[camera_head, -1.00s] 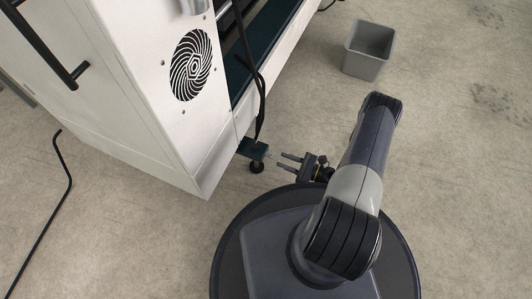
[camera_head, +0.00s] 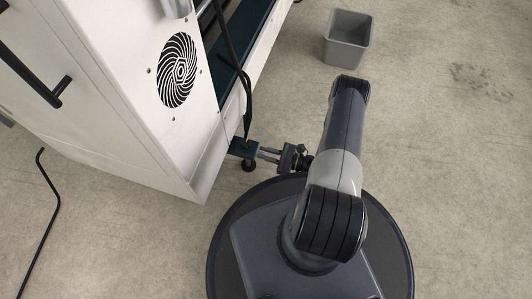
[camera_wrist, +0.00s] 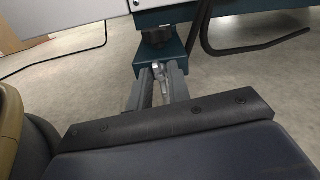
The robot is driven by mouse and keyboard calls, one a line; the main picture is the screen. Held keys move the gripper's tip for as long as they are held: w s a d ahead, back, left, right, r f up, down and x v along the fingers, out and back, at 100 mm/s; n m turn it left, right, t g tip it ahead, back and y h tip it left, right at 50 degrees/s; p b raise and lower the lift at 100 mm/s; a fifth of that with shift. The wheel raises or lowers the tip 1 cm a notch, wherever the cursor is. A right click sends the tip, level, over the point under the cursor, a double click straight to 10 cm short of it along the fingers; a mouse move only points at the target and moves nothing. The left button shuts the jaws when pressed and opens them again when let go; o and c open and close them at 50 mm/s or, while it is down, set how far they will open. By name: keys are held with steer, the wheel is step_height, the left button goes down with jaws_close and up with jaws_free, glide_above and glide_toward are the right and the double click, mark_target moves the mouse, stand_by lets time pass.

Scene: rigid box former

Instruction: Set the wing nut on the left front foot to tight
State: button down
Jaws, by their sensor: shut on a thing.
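The left front foot shows in the head view as a dark round pad (camera_head: 249,166) under a teal bracket (camera_head: 240,147) at the machine's lower corner. My gripper (camera_head: 264,154) reaches it from the right, with its fingertips at the bracket. In the wrist view, the small silvery wing nut (camera_wrist: 158,72) sits between the two grey fingers of my gripper (camera_wrist: 160,76), just below the teal bracket and a black knob (camera_wrist: 157,38). The gripper is shut on the wing nut. The fingers partly hide the nut, and its thread cannot be seen.
The white machine housing (camera_head: 110,110) with a round fan grille (camera_head: 178,70) stands to the left. A grey bin (camera_head: 348,38) stands on the floor at the back. The floor to the right is clear.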

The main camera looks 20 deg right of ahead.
steer(key=shift+m, duration=0.8)
steer(key=c, duration=1.6)
jaws_free()
